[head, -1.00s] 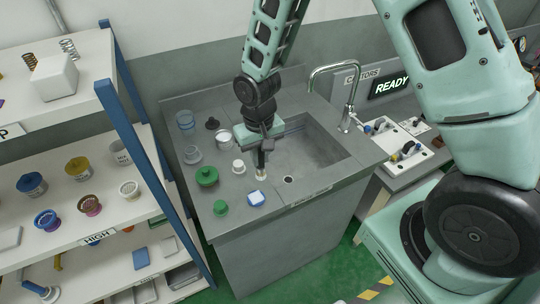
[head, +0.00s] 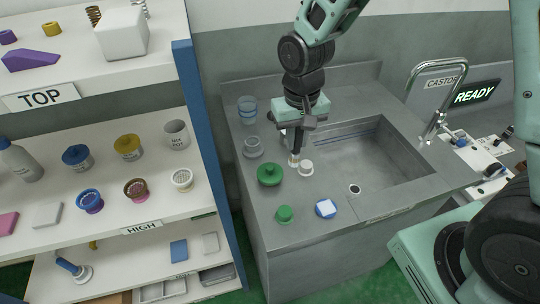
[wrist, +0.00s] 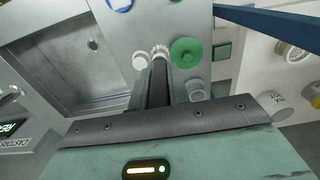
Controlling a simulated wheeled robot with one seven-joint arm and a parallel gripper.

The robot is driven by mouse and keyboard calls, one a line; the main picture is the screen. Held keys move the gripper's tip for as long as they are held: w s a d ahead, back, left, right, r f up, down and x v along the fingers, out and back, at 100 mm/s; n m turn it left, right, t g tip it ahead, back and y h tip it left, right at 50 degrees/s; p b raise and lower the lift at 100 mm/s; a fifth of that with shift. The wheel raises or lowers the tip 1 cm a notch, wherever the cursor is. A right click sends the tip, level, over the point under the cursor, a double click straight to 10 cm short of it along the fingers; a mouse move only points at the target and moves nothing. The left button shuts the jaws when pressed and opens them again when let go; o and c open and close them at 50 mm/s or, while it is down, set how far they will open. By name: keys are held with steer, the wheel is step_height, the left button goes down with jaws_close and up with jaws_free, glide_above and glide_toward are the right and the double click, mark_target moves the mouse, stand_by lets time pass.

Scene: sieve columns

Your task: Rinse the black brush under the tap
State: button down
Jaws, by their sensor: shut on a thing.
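My gripper (head: 298,146) points down over the counter left of the sink. It is shut on a slim thing with a pale, ridged tip, taken as the black brush (head: 294,160). Its upper part is hidden between the dark fingers. The pale tip also shows in the wrist view (wrist: 160,51). It is beside a white cap (head: 305,168); I cannot tell whether it touches the counter. The chrome tap (head: 440,66) arches at the right of the sink (head: 375,165), away from my gripper. No water is visible.
A shelf with a blue post (head: 205,140) is close at left. The basin is empty.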

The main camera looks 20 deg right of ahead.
mark_target(293, 166)
step_height(293, 166, down, 10)
steer(key=shift+a+r+p, duration=0.1)
steer(key=shift+r+p, duration=0.1)
steer(key=shift+p, duration=0.7)
steer(key=shift+f, duration=0.2)
steer(key=c, duration=1.3)
jaws_free()
steer(key=shift+r, duration=0.15)
